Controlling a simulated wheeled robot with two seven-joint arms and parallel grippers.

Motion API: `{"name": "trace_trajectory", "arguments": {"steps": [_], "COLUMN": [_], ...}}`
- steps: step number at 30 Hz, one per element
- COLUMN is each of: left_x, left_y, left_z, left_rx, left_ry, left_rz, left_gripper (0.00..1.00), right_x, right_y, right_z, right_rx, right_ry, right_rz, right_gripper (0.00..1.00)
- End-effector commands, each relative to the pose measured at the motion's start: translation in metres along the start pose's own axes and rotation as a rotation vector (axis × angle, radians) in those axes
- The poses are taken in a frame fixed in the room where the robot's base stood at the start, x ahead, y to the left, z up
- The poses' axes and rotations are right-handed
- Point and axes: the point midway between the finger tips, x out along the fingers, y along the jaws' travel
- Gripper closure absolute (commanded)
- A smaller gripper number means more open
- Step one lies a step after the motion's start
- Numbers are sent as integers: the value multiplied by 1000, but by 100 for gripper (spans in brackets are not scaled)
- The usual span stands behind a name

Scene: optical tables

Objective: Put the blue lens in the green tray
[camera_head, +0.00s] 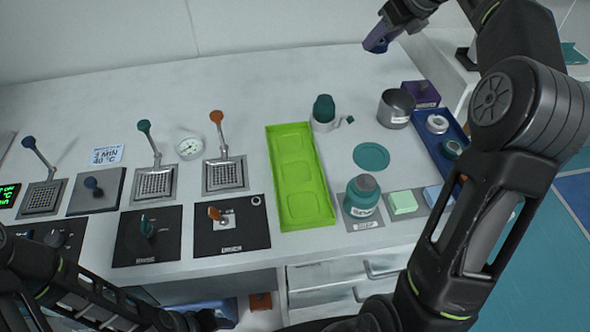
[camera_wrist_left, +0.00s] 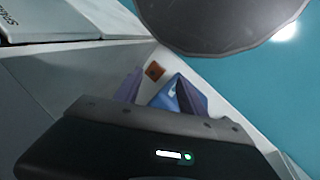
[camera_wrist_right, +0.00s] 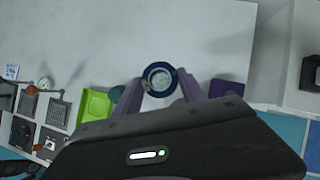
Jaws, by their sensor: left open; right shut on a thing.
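The green tray (camera_head: 300,178) lies on the table with its shallow compartments empty; it also shows in the right wrist view (camera_wrist_right: 93,106). My right gripper (camera_head: 378,42) is raised above the back right of the table, right of and behind the tray. In the right wrist view its purple fingers are shut on the blue lens (camera_wrist_right: 148,82), a dark blue ring with clear glass. The lens is hard to make out in the head view. My left gripper (camera_wrist_left: 163,92) is open, low in front of the table; its purple fingers show in the left wrist view.
A teal bottle (camera_head: 362,196), a metal cup (camera_head: 395,108) and a blue tray (camera_head: 428,142) with ring-shaped parts stand right of the green tray. Lever devices (camera_head: 223,172) stand left of it. The table's back strip is clear.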

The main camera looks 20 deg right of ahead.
Motion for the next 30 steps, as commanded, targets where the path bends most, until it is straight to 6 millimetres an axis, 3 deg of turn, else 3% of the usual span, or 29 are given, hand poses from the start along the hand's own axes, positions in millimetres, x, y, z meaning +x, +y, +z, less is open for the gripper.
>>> {"name": "trace_trajectory", "arguments": {"steps": [5, 8, 15, 21, 25, 30], "left_x": [-1, -2, -5, -6, -7, -7], "left_y": [0, 1, 2, 2, 3, 3], "left_z": [0, 0, 0, 0, 0, 0], "left_rx": [0, 0, 0, 0, 0, 0], "left_ry": [0, 0, 0, 0, 0, 0], "left_rz": [0, 0, 0, 0, 0, 0], "left_gripper": [37, 30, 30, 30, 30, 30], "right_x": [5, 10, 18, 17, 16, 16], "right_y": [31, 64, 168, 240, 265, 274], "right_z": [-7, -15, -52, -89, -105, -112], "right_rx": [-86, -180, -487, -705, -786, -818], "right_ry": [6, 12, 12, 4, 0, -2], "right_rz": [67, 133, 329, 460, 506, 524], "right_gripper": [100, 100, 100, 100, 100, 100]}}
